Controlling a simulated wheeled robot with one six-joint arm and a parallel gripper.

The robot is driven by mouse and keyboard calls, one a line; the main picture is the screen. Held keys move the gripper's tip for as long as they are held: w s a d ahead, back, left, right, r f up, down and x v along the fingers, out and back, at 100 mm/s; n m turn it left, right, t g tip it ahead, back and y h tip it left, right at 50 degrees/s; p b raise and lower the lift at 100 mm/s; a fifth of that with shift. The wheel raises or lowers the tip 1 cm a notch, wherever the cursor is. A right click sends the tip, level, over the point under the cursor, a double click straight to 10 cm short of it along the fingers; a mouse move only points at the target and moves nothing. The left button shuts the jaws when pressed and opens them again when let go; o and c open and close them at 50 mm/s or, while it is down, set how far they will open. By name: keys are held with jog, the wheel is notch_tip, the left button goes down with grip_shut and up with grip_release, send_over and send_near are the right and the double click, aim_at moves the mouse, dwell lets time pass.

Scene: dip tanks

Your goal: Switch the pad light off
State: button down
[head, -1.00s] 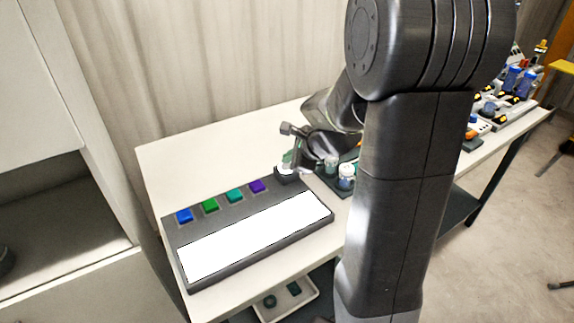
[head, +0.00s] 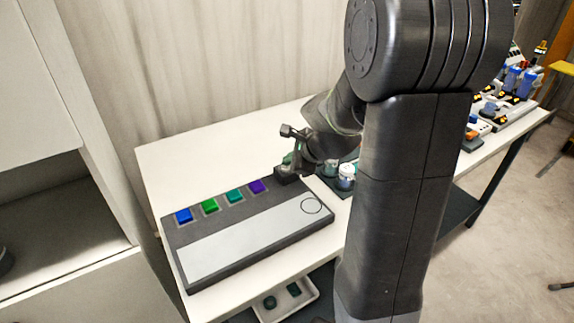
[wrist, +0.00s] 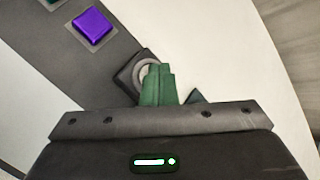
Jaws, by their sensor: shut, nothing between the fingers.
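The light pad (head: 225,250) is a dark slab on the table. Its panel is now plain grey and unlit, with a thin ring drawn near its right end. A row of blue (head: 184,215), green (head: 210,205), teal (head: 234,195) and purple (head: 257,186) buttons runs along its back edge. My gripper (head: 290,165) is over the pad's back right corner, at a dark square block with a round grey knob. In the wrist view my shut green fingertips (wrist: 158,85) overlap the knob (wrist: 142,72) and partly hide it. Whether they touch it I cannot tell. The purple button also shows there (wrist: 92,26).
A white-capped jar (head: 346,172) stands on a dark tray just right of my gripper. Blue containers (head: 512,78) and other gear crowd the table's far right. A white bin (head: 285,302) sits below the table. The table's back left is clear.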

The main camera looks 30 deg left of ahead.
jog(key=shift+r+p, duration=0.3)
jog(key=shift+r, duration=0.1)
notch_tip(320, 180, up, 6)
jog(key=p, duration=0.5)
jog(key=shift+p, duration=0.4)
